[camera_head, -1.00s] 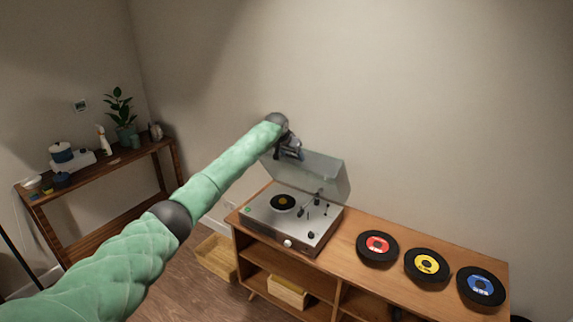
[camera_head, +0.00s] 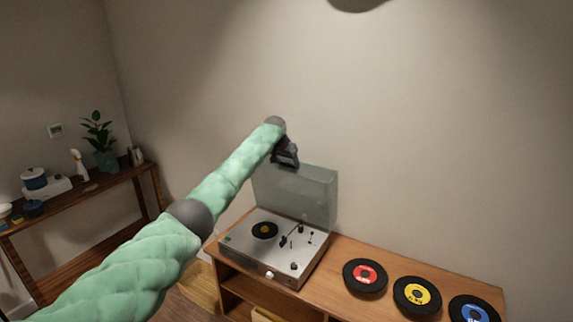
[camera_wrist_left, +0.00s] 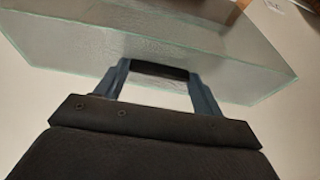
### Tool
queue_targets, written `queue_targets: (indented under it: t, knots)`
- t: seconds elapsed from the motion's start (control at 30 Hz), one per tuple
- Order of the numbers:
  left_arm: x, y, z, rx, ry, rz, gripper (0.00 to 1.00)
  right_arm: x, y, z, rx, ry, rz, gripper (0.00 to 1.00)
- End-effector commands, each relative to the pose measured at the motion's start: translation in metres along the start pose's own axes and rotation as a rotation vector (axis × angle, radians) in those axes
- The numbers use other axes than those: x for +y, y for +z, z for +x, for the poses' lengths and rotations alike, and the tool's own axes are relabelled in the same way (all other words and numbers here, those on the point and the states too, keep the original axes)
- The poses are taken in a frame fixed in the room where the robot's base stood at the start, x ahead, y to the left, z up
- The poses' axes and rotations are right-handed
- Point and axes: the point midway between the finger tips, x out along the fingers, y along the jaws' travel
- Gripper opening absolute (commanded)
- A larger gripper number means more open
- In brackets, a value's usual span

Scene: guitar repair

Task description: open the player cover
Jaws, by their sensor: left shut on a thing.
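The player cover (camera_head: 305,197) is a clear, box-like lid. It stands raised, nearly upright, at the back of the silver record player (camera_head: 247,243), which has a black record with a yellow label (camera_head: 265,230) on its platter. My left gripper (camera_head: 290,163) is at the cover's upper left edge and is shut on it. In the left wrist view, the gripper's two fingers (camera_wrist_left: 160,78) meet the near edge of the cover (camera_wrist_left: 75,45), with a dark bar between them. The exact contact is hard to make out. My right gripper is not in view.
The player stands on a wooden cabinet (camera_head: 335,270). Records with red (camera_head: 365,276), yellow (camera_head: 417,294) and blue (camera_head: 474,309) labels lie to its right. A bare wall is behind. A side shelf (camera_head: 85,200) with a plant stands at left.

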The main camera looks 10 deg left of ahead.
Motion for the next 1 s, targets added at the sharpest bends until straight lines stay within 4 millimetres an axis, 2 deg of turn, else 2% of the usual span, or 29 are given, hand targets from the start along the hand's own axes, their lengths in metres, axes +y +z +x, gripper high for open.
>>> queue_targets:
  t: [0.33, 0.37, 0.47, 0.77, 0.9, 1.0]
  knots:
    - [-0.001, -0.002, -0.002, 0.004, -0.001, 0.0, 0.27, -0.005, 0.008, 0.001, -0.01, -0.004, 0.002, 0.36]
    - [-0.001, -0.002, -0.002, 0.004, -0.001, 0.0, 0.72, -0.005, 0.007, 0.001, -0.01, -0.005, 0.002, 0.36]
    - [-0.001, -0.002, -0.002, 0.003, -0.001, 0.0, 0.9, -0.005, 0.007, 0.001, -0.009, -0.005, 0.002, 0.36]
    - [0.0, -0.001, -0.001, 0.002, -0.001, 0.0, 0.9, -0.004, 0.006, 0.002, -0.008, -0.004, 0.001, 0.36]
    - [0.0, 0.0, -0.008, 0.002, 0.0, 0.0, 0.9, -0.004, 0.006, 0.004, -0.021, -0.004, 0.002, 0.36]
    - [-0.001, 0.0, -0.019, 0.003, 0.0, 0.0, 0.9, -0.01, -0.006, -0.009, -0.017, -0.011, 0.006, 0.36]
